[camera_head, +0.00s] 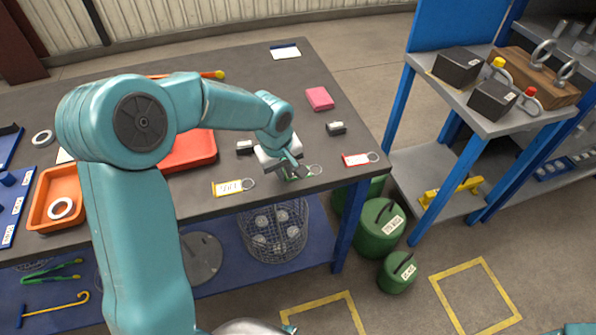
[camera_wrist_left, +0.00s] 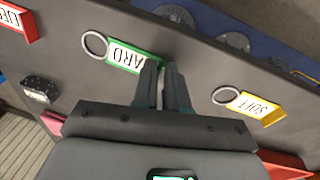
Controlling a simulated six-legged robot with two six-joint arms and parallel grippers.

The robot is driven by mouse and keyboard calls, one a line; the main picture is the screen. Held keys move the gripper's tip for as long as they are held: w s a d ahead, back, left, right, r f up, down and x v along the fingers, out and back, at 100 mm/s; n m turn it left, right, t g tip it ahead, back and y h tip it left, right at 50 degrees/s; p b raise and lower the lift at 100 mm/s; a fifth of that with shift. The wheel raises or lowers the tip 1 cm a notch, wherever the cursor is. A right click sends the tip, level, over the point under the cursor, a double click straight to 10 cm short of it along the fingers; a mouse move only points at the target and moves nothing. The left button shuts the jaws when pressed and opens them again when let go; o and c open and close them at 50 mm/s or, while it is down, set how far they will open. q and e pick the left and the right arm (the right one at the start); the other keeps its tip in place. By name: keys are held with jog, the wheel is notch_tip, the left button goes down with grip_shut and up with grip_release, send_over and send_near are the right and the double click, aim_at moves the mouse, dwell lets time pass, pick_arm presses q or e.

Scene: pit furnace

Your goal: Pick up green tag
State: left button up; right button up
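The green tag (camera_head: 298,176) lies at the front edge of the dark bench, with its metal ring (camera_head: 315,170) on its right. In the left wrist view the green tag (camera_wrist_left: 128,55) shows upside-down letters ending in "ARD", and its ring is on the left. My left gripper (camera_head: 292,170) is down at the tag. In the wrist view its fingers (camera_wrist_left: 163,68) are close together around the tag's raised end, with green between the tips. They partly hide that end. The tag appears still at bench level. My right gripper is out of view.
A yellow tag (camera_head: 232,187) lies to the left and a red tag (camera_head: 360,159) to the right along the bench edge. Small black blocks (camera_head: 336,128) and a pink block (camera_head: 320,98) are behind. A red tray (camera_head: 190,152) sits behind my left arm.

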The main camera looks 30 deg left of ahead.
pick_arm(q)
jog(key=shift+s, duration=0.1)
grip_shut()
